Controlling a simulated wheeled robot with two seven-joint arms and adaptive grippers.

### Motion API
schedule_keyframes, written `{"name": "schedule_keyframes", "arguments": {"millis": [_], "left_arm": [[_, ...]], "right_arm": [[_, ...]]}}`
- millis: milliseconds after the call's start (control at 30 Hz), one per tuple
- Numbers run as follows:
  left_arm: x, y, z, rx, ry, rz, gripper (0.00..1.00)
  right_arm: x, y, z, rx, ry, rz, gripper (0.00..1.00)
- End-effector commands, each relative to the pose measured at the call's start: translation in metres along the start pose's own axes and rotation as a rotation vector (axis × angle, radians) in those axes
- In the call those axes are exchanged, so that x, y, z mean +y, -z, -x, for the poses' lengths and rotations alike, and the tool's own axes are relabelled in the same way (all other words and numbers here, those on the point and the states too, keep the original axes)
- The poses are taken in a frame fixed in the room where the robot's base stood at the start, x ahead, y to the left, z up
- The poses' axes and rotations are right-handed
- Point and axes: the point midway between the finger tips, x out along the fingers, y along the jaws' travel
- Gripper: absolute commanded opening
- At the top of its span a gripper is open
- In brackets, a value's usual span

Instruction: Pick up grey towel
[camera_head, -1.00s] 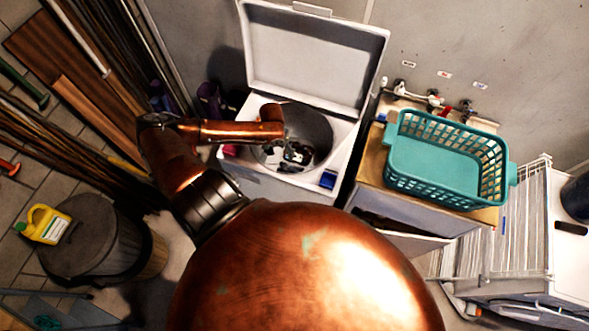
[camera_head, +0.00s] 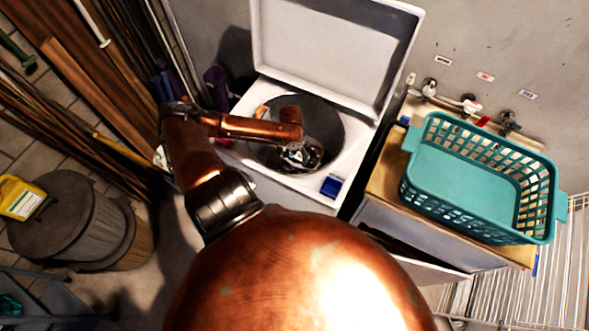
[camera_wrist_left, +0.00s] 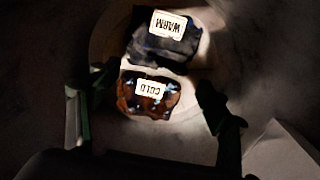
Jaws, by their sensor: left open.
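In the left wrist view, a dark blue-grey cloth bundle (camera_wrist_left: 160,52) with a "WARM" label lies at the bottom of the drum. An orange-brown patterned bundle (camera_wrist_left: 140,101) with a "COLD" label lies just in front of it. Dim light hides which cloth, if either, is the grey towel. My left gripper (camera_wrist_left: 147,95) is open, its fingers to either side of the "COLD" bundle; contact cannot be told. In the head view my left gripper (camera_head: 303,157) reaches down inside the drum of the open washer (camera_head: 346,165) and hides much of its contents. My right gripper is not in view.
The washer lid (camera_head: 335,50) stands open at the back. A teal basket (camera_head: 465,185) sits on the counter to the right. A blue box (camera_head: 331,187) is on the washer's front rim. Bins (camera_head: 60,220) and leaning boards (camera_head: 95,90) are on the left.

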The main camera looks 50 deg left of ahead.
Motion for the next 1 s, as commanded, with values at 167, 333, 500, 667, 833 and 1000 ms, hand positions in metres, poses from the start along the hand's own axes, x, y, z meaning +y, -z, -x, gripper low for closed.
{"name": "schedule_keyframes", "arguments": {"millis": [167,333,500,667,833,1000], "left_arm": [[-0.001,-0.002,-0.036,-0.008,0.005,0.0,0.71],[-0.001,-0.002,-0.045,-0.009,0.005,0.0,0.71],[-0.001,-0.002,-0.062,-0.008,0.004,0.0,0.71],[-0.002,-0.005,-0.072,-0.009,0.005,0.0,0.71],[-0.002,-0.012,-0.097,-0.011,0.005,0.0,0.71],[-0.002,-0.012,-0.116,-0.009,0.005,-0.001,0.71]], "right_arm": [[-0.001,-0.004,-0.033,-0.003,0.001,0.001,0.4],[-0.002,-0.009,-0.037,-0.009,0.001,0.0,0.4],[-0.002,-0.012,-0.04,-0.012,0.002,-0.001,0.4],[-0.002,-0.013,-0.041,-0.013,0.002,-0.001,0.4],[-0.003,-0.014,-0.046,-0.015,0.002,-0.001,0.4],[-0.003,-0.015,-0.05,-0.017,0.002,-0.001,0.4]]}}
